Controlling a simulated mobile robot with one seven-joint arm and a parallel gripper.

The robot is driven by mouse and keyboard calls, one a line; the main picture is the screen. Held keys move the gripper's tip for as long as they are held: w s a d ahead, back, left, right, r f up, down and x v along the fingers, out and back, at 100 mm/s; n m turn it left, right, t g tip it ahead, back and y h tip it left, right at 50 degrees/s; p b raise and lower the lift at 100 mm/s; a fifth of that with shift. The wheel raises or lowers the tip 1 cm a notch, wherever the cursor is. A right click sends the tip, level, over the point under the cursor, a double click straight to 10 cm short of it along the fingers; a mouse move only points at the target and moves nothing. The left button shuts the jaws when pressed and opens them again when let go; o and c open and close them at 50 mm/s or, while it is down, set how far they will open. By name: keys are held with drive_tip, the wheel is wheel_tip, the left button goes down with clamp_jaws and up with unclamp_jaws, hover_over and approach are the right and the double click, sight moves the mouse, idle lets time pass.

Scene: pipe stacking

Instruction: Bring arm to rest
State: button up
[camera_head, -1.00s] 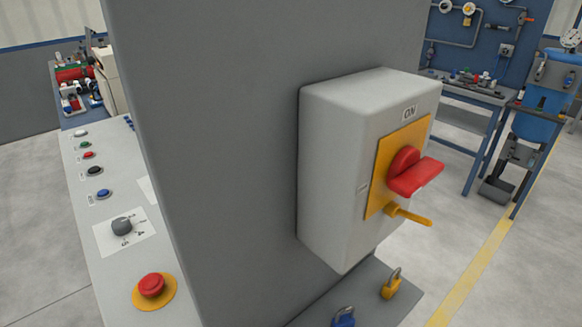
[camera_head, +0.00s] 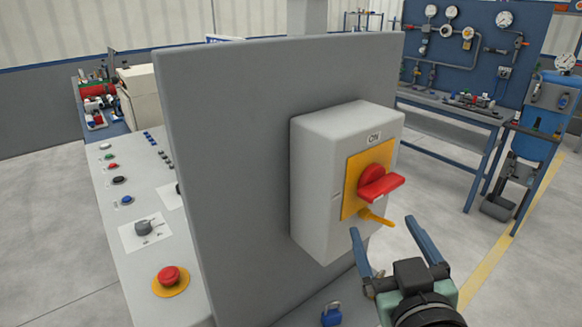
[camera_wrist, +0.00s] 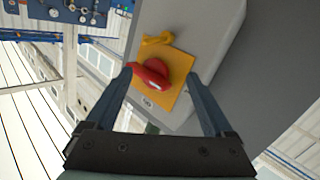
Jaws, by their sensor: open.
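My gripper (camera_head: 388,240) is open and empty in the lower right of the head view, in front of the grey switch box. The wrist view shows its two blue fingers (camera_wrist: 160,88) spread wide, with the red rotary handle (camera_wrist: 152,78) framed between them. In the head view the red handle (camera_head: 379,183) sits on a yellow plate, below the label ON. A yellow hasp (camera_head: 374,216) sticks out under it. I cannot tell from the views how far the fingertips are from the handle.
The switch box (camera_head: 322,190) is fixed to a grey upright panel (camera_head: 235,150). A sloping console (camera_head: 150,225) with buttons and a red emergency stop (camera_head: 170,280) stands left. A blue padlock (camera_head: 331,314) lies below the box. A workbench (camera_head: 460,112) stands behind at the right, with open floor before it.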

drive_tip(key=a+r+t+p, duration=0.1)
drive_tip(key=a+r+t, duration=0.3)
drive_tip(key=r, duration=1)
drive_tip(key=s+a+r+m+t+p, duration=0.1)
drive_tip(key=s+a+r+t, duration=0.2)
drive_tip(key=r, duration=0.8)
drive_tip(key=s+a+r+m+t+p, duration=0.1)
drive_tip(key=s+a+r, duration=0.5)
drive_tip(key=r, duration=0.6)
drive_tip(key=shift+s+a+m+t+p, duration=0.2)
drive_tip(key=shift+s+m+t+p, duration=0.25)
drive_tip(key=shift+s+t, duration=0.5)
drive_tip(key=shift+w+f, duration=0.1)
drive_tip(key=shift+w, duration=0.1)
drive_tip(key=shift+c, duration=0.2)
